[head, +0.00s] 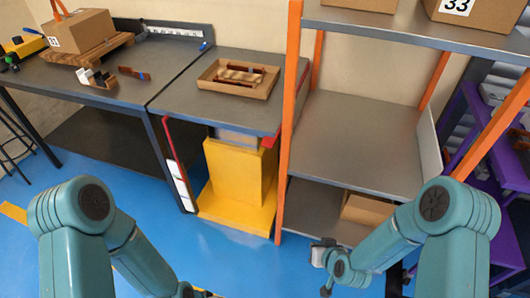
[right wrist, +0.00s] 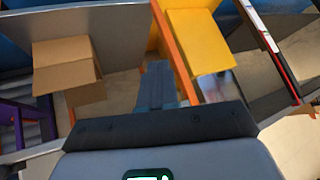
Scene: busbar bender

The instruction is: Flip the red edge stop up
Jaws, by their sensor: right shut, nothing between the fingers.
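A small red piece (head: 269,142), which looks like the red edge stop, is at the front edge of the grey table (head: 225,113), near the orange shelf post. It appears to hang down at that edge; its exact tilt is too small to tell. My right gripper (head: 320,253) is low in front of the shelf, below and apart from the red piece. In the right wrist view its fingers (right wrist: 157,85) are together and empty. My left arm runs off the bottom of the head view, and its fingers do not show.
A cardboard tray (head: 207,84) with brown bars lies on the table. A yellow block (head: 233,174) stands beneath it. The orange shelf post (head: 289,130) rises just right of the red piece. A cardboard box (right wrist: 68,68) sits on the lower shelf. Blue floor in front is clear.

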